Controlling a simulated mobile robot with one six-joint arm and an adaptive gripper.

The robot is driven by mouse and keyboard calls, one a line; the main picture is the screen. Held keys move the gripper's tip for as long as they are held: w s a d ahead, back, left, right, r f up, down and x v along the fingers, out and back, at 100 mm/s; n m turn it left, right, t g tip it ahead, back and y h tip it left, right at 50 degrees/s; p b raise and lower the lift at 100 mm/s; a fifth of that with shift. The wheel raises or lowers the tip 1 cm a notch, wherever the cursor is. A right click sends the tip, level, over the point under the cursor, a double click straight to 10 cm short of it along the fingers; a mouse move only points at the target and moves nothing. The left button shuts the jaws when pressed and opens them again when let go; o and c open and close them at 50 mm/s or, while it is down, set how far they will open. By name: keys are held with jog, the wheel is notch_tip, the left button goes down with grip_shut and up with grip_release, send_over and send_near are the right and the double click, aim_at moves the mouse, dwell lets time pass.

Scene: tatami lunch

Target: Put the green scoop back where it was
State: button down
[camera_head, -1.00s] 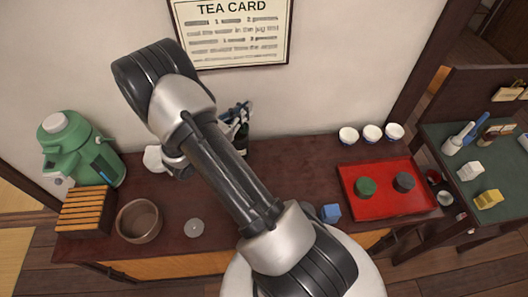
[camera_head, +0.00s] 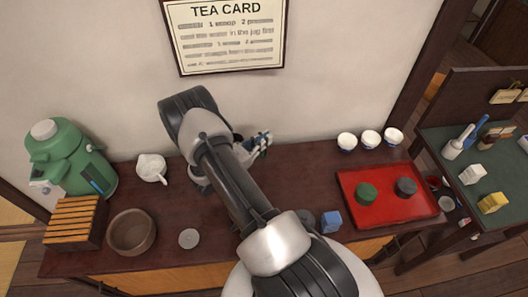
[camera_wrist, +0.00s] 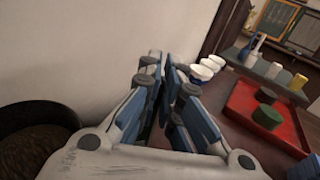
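I cannot make out a green scoop in either view now. My gripper (camera_head: 264,143) is over the back of the dark counter, near the wall. In the wrist view its two blue-padded fingers (camera_wrist: 167,68) stand a narrow gap apart, and I see nothing held between them. A round green container (camera_head: 366,192) stands on the red tray (camera_head: 352,211), left of a dark grey one (camera_head: 406,187). A dark round vessel with brown contents (camera_wrist: 35,140) shows close at the wrist view's lower left. My arm hides part of the counter's middle.
A green dispenser (camera_head: 70,160), slatted wooden box (camera_head: 74,222), brown bowl (camera_head: 131,232), white jug (camera_head: 151,168) and grey disc (camera_head: 188,238) are on the left. A blue cube (camera_head: 331,221) is near the front. Several white cups (camera_head: 370,138) line the back. A green side table (camera_head: 450,150) is right.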

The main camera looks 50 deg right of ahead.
jog(key=shift+f+b, duration=0.7)
jog(key=shift+f, duration=1.65)
jog(key=shift+f, duration=0.15)
jog(key=c, duration=1.8)
grip_release()
